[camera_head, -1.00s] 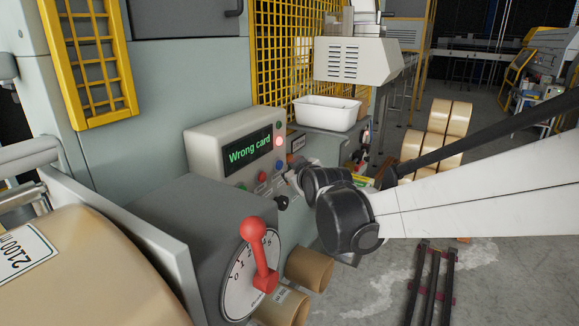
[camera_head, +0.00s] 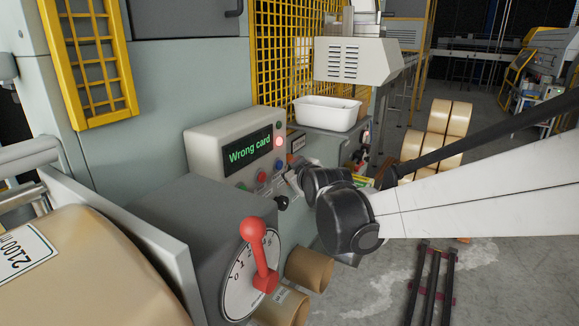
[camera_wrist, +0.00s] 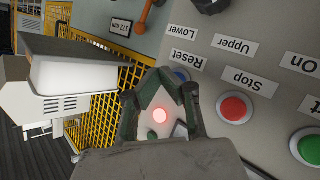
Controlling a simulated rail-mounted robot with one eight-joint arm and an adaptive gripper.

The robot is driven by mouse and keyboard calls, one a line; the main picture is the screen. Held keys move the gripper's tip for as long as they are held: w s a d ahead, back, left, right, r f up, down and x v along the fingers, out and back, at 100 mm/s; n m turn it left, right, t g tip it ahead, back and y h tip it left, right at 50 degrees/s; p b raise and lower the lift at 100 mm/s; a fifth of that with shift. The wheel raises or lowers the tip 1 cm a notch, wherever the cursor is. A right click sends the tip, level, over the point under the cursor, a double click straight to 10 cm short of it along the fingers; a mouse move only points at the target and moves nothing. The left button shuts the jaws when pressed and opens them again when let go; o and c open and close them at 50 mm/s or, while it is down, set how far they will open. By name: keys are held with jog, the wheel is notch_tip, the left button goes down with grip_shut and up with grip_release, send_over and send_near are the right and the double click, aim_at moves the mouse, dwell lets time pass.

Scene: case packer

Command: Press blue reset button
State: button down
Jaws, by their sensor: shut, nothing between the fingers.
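The blue reset button (camera_wrist: 181,75) shows in part in the wrist view, under the upside-down "Reset" label and partly hidden behind a fingertip of my gripper (camera_wrist: 160,92). The gripper is shut and empty, with its tips close beside the button. I cannot tell whether they touch it. In the head view the blue button (camera_head: 279,163) is a small dot on the grey control panel (camera_head: 207,150), whose display reads "Wrong card". There my gripper (camera_head: 292,174) is small and just below right of the button.
A round light (camera_head: 279,141) glows pale red. A dial with a red lever (camera_head: 258,258) stands in front. A white bin (camera_head: 327,113) is behind.

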jog(key=shift+a, duration=0.1)
jog(key=shift+w+a, duration=0.2)
jog(key=shift+a, duration=0.1)
jog(key=shift+w+a+b, duration=0.2)
jog(key=shift+a+b, duration=0.1)
jog(key=shift+a, duration=0.05)
dwell(0.9)
jog(key=shift+d, duration=0.1)
jog(key=shift+s+d, duration=0.4)
jog(key=shift+d, duration=0.25)
jog(key=d, duration=0.1)
jog(key=s+d, duration=0.1)
jog(key=d, duration=0.1)
jog(key=s+d, duration=0.1)
jog(key=shift+s+d, duration=0.15)
jog(key=shift+d, duration=0.05)
dwell(0.5)
dwell(0.5)
